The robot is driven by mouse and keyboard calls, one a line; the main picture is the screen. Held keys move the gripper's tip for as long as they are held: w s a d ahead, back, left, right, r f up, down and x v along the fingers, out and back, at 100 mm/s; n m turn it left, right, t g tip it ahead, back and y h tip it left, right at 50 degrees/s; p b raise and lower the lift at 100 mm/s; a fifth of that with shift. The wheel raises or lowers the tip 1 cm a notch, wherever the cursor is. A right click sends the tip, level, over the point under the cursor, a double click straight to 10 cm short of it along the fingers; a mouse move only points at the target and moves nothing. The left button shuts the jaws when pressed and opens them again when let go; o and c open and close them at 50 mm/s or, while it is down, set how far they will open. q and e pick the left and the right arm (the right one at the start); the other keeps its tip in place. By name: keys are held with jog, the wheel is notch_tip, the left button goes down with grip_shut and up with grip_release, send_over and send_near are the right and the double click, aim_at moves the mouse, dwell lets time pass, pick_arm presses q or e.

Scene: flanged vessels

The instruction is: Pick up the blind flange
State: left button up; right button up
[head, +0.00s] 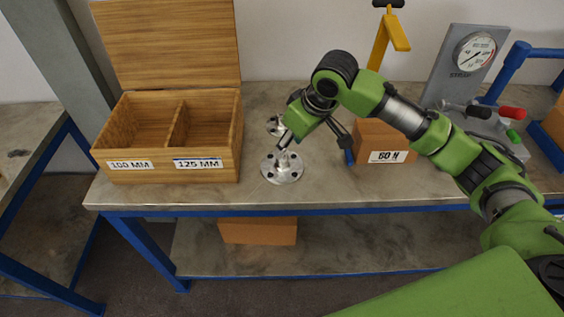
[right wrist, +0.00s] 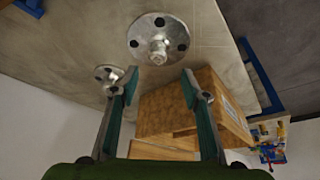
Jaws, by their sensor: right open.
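A round metal flange (head: 283,169) with bolt holes and a raised central stub lies near the front edge of the bench. It also shows in the right wrist view (right wrist: 146,28), just beyond my open fingertips. A second metal flange (head: 273,126) lies behind it, partly hidden by my arm; it also shows in the right wrist view (right wrist: 103,76), beside one finger. I cannot tell which is the blind flange. My right gripper (right wrist: 160,76) is open and empty, with nothing between its fingers. In the head view it hangs above the front flange. My left gripper is not in view.
An open wooden box (head: 215,164) with two compartments, labelled 100 MM and 125 MM, stands left of the flanges. A box marked 60 N (head: 383,138) and a gauge stand (head: 464,65) are to the right. Bare bench top lies around the front flange.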

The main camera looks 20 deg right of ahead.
aim_at(285, 159)
jog(key=x, duration=0.3)
jog(key=shift+w, duration=0.25)
jog(key=shift+w+f+p, duration=0.15)
jog(key=shift+f+p, duration=0.25)
jog(key=shift+f, duration=0.5)
jog(key=x, duration=0.3)
jog(key=shift+w+f+p, duration=0.1)
jog(key=shift+f+p, duration=0.2)
jog(key=shift+f, duration=0.15)
grip_shut()
jog(key=shift+w+r, duration=0.1)
jog(key=shift+r, duration=0.15)
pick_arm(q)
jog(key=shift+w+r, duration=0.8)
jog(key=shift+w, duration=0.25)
